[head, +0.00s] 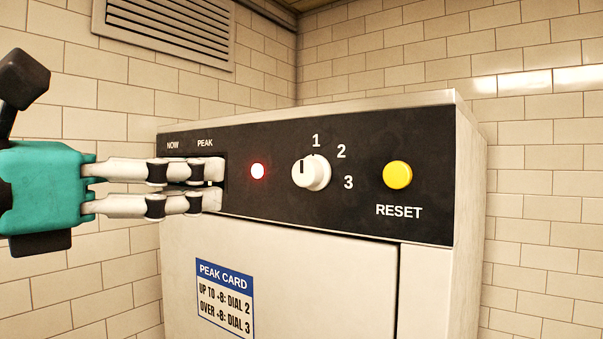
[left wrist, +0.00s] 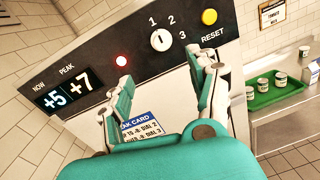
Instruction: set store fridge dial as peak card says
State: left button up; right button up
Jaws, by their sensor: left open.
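The fridge (head: 300,285) has a dark control panel with a white dial (head: 311,174) marked 1, 2 and 3. The dial's dark mark points up, toward 1. The peak card (head: 225,300) on the door reads dial 2 for up to about 8 and dial 3 for over 8; the sign before the 8 is unclear. My left gripper (head: 217,184) is open and empty, left of the dial, and hides the display in the head view. In the left wrist view the display (left wrist: 67,92) shows about +5 under NOW and +7 under PEAK. My right gripper is out of view.
A red lit lamp (head: 257,171) is left of the dial, and a yellow RESET button (head: 397,174) is right of it. In the left wrist view a green tray (left wrist: 276,90) with several cups stands on a counter to the right. A vent (head: 170,28) is on the wall.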

aim_at(302, 172)
pick_arm(q)
jog(key=p+x, duration=0.6)
jog(key=x, duration=1)
jog(key=shift+s+r, duration=0.1)
jog(key=shift+r, duration=0.05)
jog(key=shift+w+d+p, duration=0.3)
jog(key=shift+w+d, duration=0.1)
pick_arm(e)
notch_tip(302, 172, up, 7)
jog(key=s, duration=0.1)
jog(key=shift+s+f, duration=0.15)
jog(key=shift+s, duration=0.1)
